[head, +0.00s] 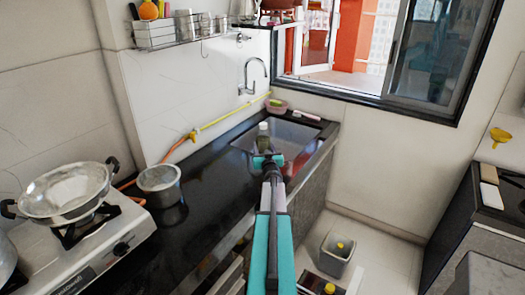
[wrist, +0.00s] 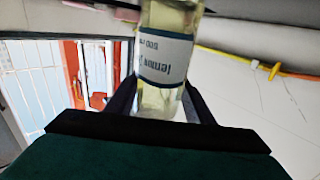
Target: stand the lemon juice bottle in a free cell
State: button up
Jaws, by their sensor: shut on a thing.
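The lemon juice bottle (wrist: 165,58), clear with pale yellow contents and a white label reading "lemon", stands between the fingers of my gripper (wrist: 160,105) in the wrist view. The gripper is shut on it. In the head view the bottle (head: 263,137) shows just beyond my gripper (head: 268,160), in front of the sink; its lower part is hidden by the gripper. A dark box (head: 309,291) with a yellow-topped item is cut off at the bottom edge; I cannot tell whether it has cells.
The sink (head: 290,135) is set in the black counter (head: 200,185). A steel pot (head: 160,184) and a stove (head: 85,245) with a pan are at left. A grey bin (head: 337,255) stands on the floor. A yellow hose (head: 230,114) runs along the wall.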

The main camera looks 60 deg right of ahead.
aim_at(262, 151)
jog(key=shift+w+d+r, duration=0.1)
dwell(0.3)
jog(key=shift+x, duration=0.85)
jog(key=shift+f+p, duration=0.75)
jog(key=shift+f, duration=0.9)
jog(key=shift+f, duration=0.2)
jog(key=o, duration=1.5)
jog(key=shift+b+v, duration=2.2)
jog(key=shift+v, duration=4.8)
